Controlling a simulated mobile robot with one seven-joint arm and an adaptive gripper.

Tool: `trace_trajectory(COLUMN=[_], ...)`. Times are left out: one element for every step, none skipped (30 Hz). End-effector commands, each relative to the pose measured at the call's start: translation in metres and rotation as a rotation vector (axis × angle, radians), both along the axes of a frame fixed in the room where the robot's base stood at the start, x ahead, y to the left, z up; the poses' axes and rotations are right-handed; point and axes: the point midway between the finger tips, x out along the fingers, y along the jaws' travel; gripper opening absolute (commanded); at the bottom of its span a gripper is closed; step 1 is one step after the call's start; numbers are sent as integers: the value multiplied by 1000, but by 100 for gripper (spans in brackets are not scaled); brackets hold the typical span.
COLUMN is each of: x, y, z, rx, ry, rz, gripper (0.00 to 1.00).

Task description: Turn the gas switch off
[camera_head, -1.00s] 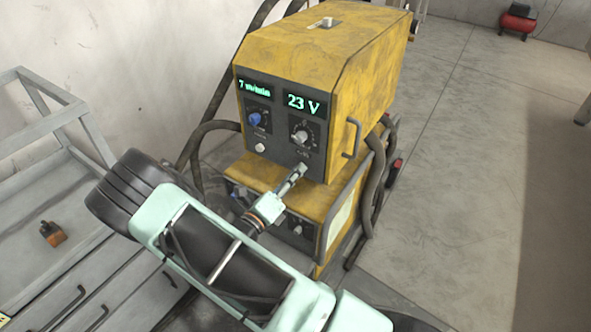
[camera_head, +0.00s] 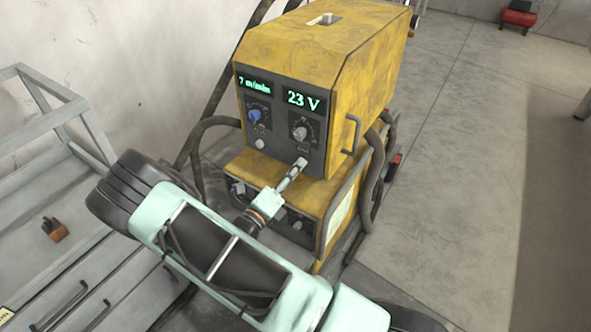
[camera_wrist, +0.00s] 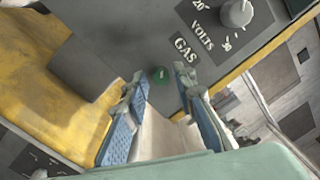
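In the head view my gripper (camera_head: 293,174) is at the lower front of the yellow welding machine (camera_head: 362,88). The switch cannot be made out there, where the gripper covers part of the panel.
Above the gripper are a white volts knob (camera_head: 299,132), a blue knob (camera_head: 254,116) and two green displays. A lower yellow unit (camera_head: 262,172) juts out beneath the panel. Thick hoses (camera_head: 374,165) hang at the right. A grey metal cabinet (camera_head: 65,255) stands at the left.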

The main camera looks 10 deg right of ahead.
Motion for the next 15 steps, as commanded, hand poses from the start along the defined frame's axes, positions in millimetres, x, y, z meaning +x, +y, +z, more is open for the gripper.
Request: trace_trajectory(x=[0, 0, 0, 0, 0, 0, 0, 0, 0, -1, -2, -4, -6, -9, -13], y=[0, 0, 0, 0, 0, 0, 0, 0, 0, 1, 2, 4, 7, 9, 14], z=[0, 0, 0, 0, 0, 0, 0, 0, 0, 0, 0, 0, 0, -1, -1], rx=[0, -1, -1, -1, 0, 0, 0, 0, 0, 0, 0, 0, 0, 0, 0], ry=[0, -1, -1, -1, -1, -1, -1, -1, -1, -1, -2, -1, -1, -1, -1], rz=[0, 0, 0, 0, 0, 0, 0, 0, 0, 0, 1, 1, 2, 1, 2], gripper=[33, 33, 33, 33, 33, 33, 33, 33, 33, 33, 33, 33, 33, 33, 33])
